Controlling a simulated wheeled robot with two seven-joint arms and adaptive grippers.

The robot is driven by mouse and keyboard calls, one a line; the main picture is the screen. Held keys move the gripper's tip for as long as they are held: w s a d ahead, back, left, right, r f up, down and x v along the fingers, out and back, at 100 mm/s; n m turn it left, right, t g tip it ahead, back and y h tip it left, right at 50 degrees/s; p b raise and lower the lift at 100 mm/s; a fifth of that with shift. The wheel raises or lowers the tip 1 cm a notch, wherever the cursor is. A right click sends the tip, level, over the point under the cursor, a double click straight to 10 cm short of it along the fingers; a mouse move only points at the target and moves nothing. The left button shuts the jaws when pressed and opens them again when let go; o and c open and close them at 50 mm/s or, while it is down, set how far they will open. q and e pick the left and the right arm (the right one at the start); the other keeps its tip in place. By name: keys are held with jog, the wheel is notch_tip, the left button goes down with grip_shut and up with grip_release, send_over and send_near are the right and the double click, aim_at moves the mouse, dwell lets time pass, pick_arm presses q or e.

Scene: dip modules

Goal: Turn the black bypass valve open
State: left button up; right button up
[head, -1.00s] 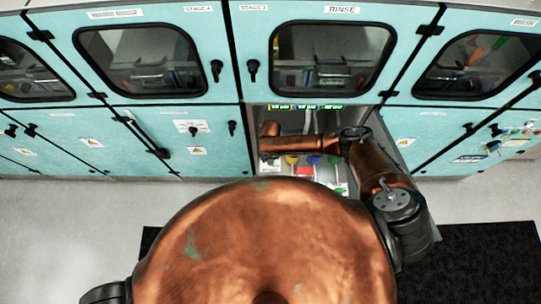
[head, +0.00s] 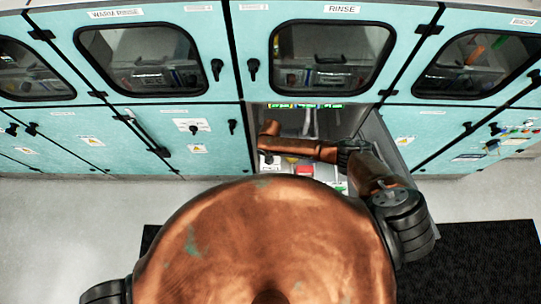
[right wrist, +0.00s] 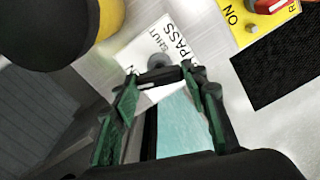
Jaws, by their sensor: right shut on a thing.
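The black bypass valve (right wrist: 158,75) shows in the right wrist view as a short dark handle by a grey round hub, on a white label reading "SHUT" and part of "BYPASS". My right gripper (right wrist: 160,80), with green-sided fingers, is shut on this handle, one finger on each side. The handle lies roughly crosswise between the fingertips. The "OPEN" side of the label cannot be made out. In the head view my right arm reaches into the open compartment under the RINSE window, and the arm hides the valve and most of the gripper. My left gripper is not in view.
A yellow plate (right wrist: 247,28) marked "ON" with a red handle (right wrist: 268,5) is at the wrist view's upper right, near a black mesh panel (right wrist: 283,65). A large black and yellow knob fills its upper left.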

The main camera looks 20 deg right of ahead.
jog(key=shift+n, duration=2.1)
jog(key=o, duration=1.2)
jog(key=shift+c, duration=0.2)
jog(key=shift+r, duration=0.1)
notch_tip(320, 180, up, 12)
jog(key=shift+s+f, duration=0.1)
jog(key=shift+f, duration=0.1)
